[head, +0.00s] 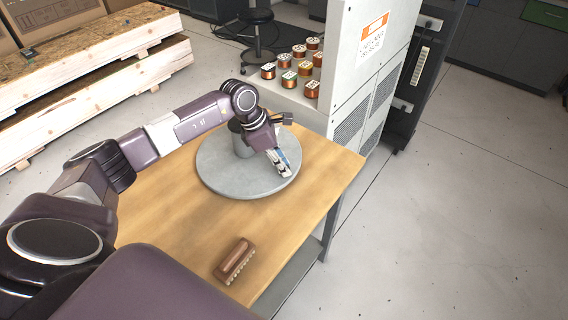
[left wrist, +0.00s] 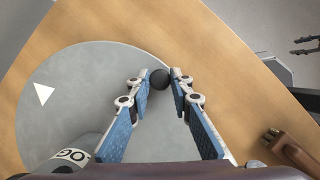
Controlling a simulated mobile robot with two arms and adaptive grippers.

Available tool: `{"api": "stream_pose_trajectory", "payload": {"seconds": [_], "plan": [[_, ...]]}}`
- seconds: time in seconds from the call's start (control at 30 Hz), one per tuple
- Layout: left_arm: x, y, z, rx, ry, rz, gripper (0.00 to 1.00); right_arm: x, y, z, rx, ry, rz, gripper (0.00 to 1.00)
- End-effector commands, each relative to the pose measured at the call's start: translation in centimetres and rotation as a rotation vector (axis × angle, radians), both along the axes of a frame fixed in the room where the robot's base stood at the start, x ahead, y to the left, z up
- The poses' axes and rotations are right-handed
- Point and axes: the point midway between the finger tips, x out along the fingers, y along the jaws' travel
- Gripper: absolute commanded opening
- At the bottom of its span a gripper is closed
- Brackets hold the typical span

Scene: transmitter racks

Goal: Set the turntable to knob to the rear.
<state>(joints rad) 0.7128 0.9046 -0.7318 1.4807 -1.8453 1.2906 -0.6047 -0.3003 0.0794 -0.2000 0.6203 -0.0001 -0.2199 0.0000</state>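The turntable (head: 222,178) is a grey round disc on the wooden table, with a grey cylinder (head: 239,140) standing on it. The left wrist view shows the disc (left wrist: 60,100) with a white triangle mark (left wrist: 43,94). The knob (left wrist: 160,79) is a dark ball at the disc's rim; in the head view it is hidden by my gripper. My left gripper (head: 284,170) is over the disc's right side. In the left wrist view its blue-padded fingers (left wrist: 162,74) close in on both sides of the knob. My right gripper (left wrist: 304,46) shows small at the edge, fingers apart.
A brown brush (head: 235,260) lies on the table (head: 190,225) near its front edge. Several copper coils (head: 289,80) stand on a surface behind, beside a grey rack cabinet (head: 365,70). Wooden crates (head: 90,70) and a stool (head: 258,35) are farther back. The floor at right is clear.

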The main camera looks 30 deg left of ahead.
Motion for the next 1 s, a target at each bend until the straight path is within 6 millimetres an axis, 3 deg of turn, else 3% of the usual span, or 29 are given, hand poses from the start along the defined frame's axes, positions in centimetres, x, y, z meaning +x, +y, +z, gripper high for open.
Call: {"api": "stream_pose_trajectory", "payload": {"seconds": [0.13,0.53,1.0], "plan": [[0.1,0.1,0.1,0.001,-0.001,0.003,0.36,0.0,0.0,0.0,0.0,0.0,0.0,0.36],[-0.1,0.4,0.9,0.0,-0.002,0.003,0.36,0.0,-0.2,0.0,-0.002,0.001,0.001,0.36],[-2.2,3.2,9.3,0.002,-0.002,0.003,0.36,0.0,-0.1,0.0,-0.001,0.0,0.0,0.36]]}}
